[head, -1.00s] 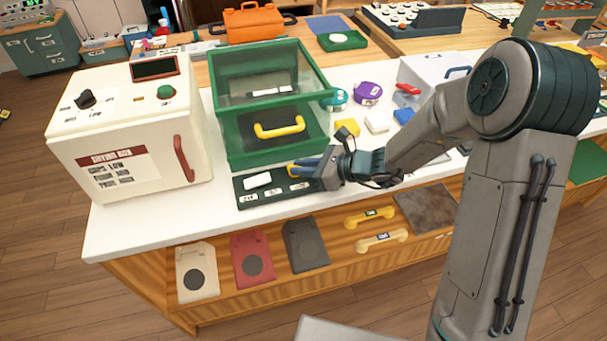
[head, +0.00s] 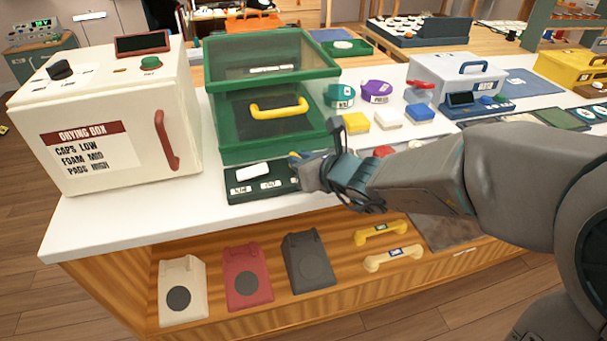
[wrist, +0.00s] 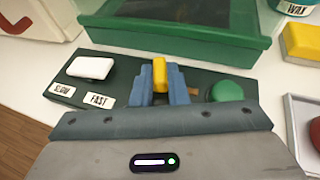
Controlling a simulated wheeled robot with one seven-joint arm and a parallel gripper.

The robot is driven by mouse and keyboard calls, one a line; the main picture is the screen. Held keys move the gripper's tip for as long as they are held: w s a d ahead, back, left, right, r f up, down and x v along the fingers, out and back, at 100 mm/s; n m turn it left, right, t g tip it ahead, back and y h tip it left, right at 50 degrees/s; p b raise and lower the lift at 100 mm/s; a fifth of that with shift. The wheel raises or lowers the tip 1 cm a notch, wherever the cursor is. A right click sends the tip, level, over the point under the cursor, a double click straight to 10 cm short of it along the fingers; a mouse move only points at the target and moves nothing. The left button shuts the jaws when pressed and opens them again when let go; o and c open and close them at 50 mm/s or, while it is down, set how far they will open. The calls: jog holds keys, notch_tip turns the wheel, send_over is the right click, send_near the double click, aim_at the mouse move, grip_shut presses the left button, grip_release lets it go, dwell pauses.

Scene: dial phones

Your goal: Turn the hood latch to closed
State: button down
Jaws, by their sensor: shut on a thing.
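The green hood (head: 270,145) with clear panes and a yellow handle (head: 279,108) stands on the white counter. In front of it lies a dark control panel (head: 238,191) with a white rocker (head: 252,171). My gripper (head: 298,160) is at this panel. In the wrist view my gripper (wrist: 160,88) is shut on a small yellow latch (wrist: 160,72) on the panel (wrist: 125,67), between the white rocker (wrist: 90,68) and a green button (wrist: 227,91). The fingers hide its lower part and most of its label, so I cannot read its setting.
A white drying box (head: 100,120) with a red handle stands left of the hood. Yellow, white and blue blocks (head: 388,118) and round tins (head: 376,91) lie to the right. Phone bodies (head: 246,276) and handsets (head: 392,258) rest on the lower shelf.

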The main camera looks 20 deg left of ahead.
jog(key=shift+s+a+f+m+t+h+b, duration=0.15)
jog(key=shift+m+t+h+b, duration=0.3)
jog(key=shift+b, duration=1.3)
jog(key=shift+s+f+m+t+h+b, duration=0.1)
jog(key=shift+f+m+t+h+b, duration=0.3)
jog(key=shift+b, duration=1.3)
jog(key=m+b, duration=0.1)
jog(key=b, duration=0.1)
jog(key=shift+r+t+h+b, duration=0.25)
jog(key=shift+t+b, duration=0.1)
jog(key=m+h+b, duration=0.1)
jog(key=b, duration=0.2)
jog(key=shift+a+r+t, duration=0.1)
jog(key=shift+r+t, duration=0.05)
jog(key=shift+t, duration=0.25)
jog(key=shift+r+b, duration=0.25)
jog(key=shift+b, duration=0.55)
jog(key=c, duration=1.4)
grip_release()
jog(key=shift+c, duration=0.2)
